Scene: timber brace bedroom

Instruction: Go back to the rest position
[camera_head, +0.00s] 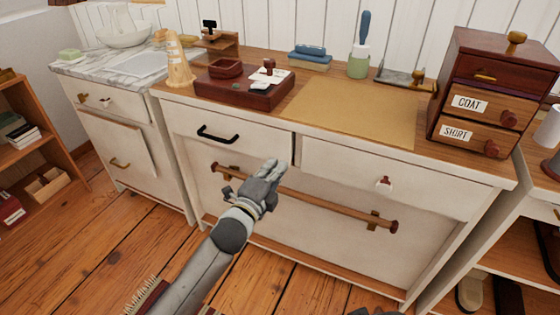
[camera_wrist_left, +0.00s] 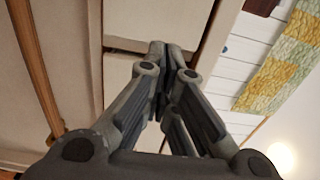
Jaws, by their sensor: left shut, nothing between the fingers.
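My left gripper (camera_head: 268,170) is in front of the white dresser, near its upper drawers and the wooden rail. Its fingers are together with nothing between them. In the left wrist view the closed fingertips (camera_wrist_left: 160,50) point toward pale drawer fronts. A dark grey sliver at the bottom edge of the head view may be part of my right arm, but no right gripper can be made out.
On top are a red-brown box (camera_head: 240,97) and a small drawer cabinet (camera_head: 495,90).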

